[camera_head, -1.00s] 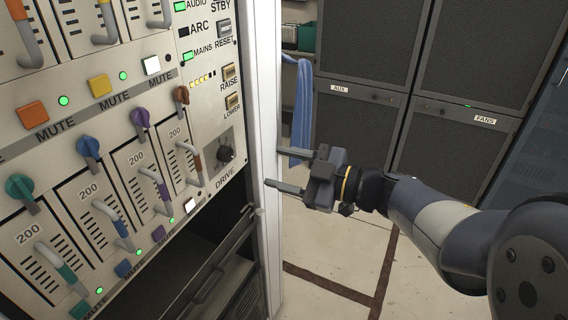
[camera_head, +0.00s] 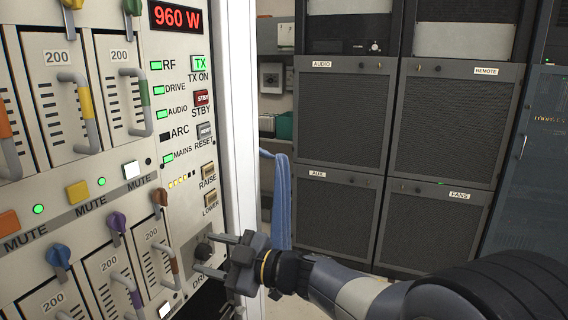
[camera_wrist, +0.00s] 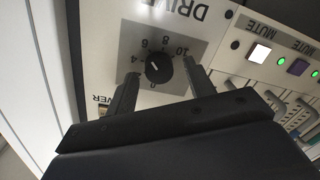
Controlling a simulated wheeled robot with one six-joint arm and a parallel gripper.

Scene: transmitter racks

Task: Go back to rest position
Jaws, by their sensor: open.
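My gripper (camera_head: 222,256) is open and empty in the head view, its two fingers pointing left toward the rack's front panel. My arm reaches in from the lower right. In the wrist view, my open gripper (camera_wrist: 158,85) has its fingertips on either side of the black drive knob (camera_wrist: 159,68). I cannot tell how far they are from the panel. The knob also shows in the head view (camera_head: 203,250), beside the upper finger. The display (camera_head: 176,17) at the top of the panel reads 960 W.
The transmitter rack (camera_head: 232,130) fills the left side, with several drawer modules, handles and coloured knobs. A blue cloth (camera_head: 281,205) hangs behind its edge. Dark cabinets (camera_head: 340,130) labelled AUDIO, AUX, REMOTE and FANS stand at the back. A blue cabinet (camera_head: 535,170) stands at the right.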

